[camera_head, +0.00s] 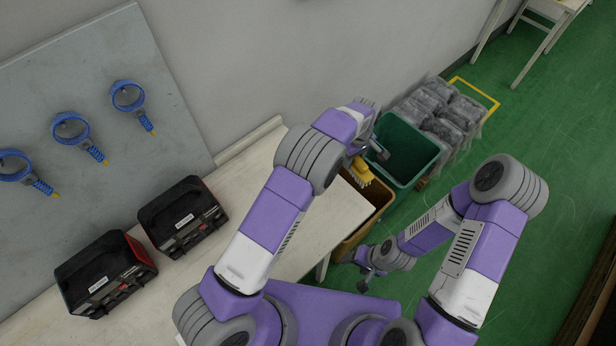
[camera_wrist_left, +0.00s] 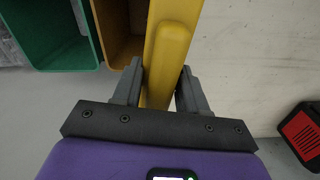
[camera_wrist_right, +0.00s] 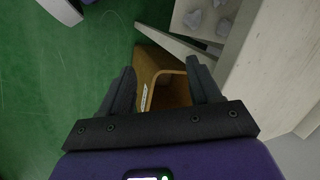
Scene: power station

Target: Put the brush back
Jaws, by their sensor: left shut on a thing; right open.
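The yellow brush (camera_head: 361,170) hangs over the orange-yellow bin (camera_head: 382,196) beside the table's end. My left gripper (camera_head: 372,153) is shut on its yellow body, which also shows between the fingers in the left wrist view (camera_wrist_left: 172,45). The brush's far end is cut off in that view. My right gripper (camera_head: 364,276) is low beside the table, near the bin's lower side. It is open and empty in the right wrist view (camera_wrist_right: 160,75), with the bin (camera_wrist_right: 150,65) showing beyond and between its fingers.
A green bin (camera_head: 425,152) stands right of the orange-yellow bin, with several wrapped grey bundles (camera_head: 455,113) behind it. The pale table (camera_head: 335,215) holds two black cases (camera_head: 182,216) (camera_head: 105,273). Blue rings (camera_head: 128,96) hang on a grey wall panel.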

